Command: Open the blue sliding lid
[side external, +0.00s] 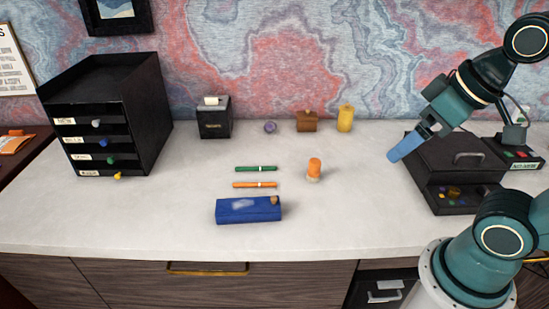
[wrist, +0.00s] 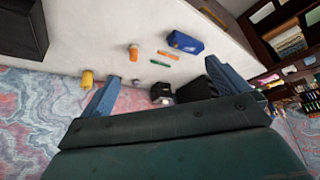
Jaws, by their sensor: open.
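The blue box (side external: 248,210) lies closed near the front of the desk, with a small brown knob (side external: 275,200) at the right end of its top. A pale smudge marks its blue top, which I take as the lid. The box also shows in the wrist view (wrist: 185,42), at the top. My gripper (side external: 395,154) is far to the right of the box, raised in front of a black case. Its two blue fingers are spread apart with nothing between them in the wrist view (wrist: 168,82).
Green (side external: 256,168) and orange (side external: 254,184) pens lie behind the box, and an orange-topped bottle (side external: 314,169) stands to the right. A black drawer unit (side external: 140,115) is at left, the black case (side external: 460,165) at right. The desk between box and gripper is mostly clear.

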